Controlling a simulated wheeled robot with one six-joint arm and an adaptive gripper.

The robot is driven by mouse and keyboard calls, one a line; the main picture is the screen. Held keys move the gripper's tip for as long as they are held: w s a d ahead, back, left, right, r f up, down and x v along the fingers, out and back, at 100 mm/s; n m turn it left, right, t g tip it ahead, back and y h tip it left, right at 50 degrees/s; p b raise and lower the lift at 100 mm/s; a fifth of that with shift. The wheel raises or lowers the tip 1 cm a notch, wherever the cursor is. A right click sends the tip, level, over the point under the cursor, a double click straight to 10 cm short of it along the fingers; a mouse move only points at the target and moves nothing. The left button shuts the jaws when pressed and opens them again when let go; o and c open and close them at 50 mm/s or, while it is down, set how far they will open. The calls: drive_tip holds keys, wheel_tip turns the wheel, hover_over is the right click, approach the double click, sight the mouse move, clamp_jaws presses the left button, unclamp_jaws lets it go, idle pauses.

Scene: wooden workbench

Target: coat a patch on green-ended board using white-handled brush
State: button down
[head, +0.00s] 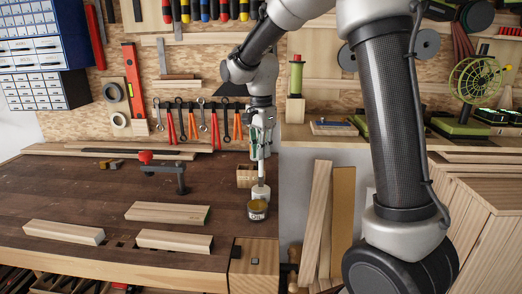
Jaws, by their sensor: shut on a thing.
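My gripper (262,143) points down near the bench's right end, shut on the white-handled brush (261,188). The brush hangs upright, its lower end at the mouth of an oil can (257,212). I cannot tell whether the bristles are inside the can. The green-ended board (165,212) lies flat on the bench, left of the can, with a dark green right end. No coated patch can be made out on its top.
Two more boards lie nearby, one at the front left (63,232) and one in front (174,241). A red-knobbed clamp (160,170) stands behind them. A wooden box (246,176) is behind the can. The workbench (60,190) is clear at left.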

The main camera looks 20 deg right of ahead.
drive_tip(key=shift+f, duration=0.55)
idle(1.1)
drive_tip(key=shift+r, duration=3.55)
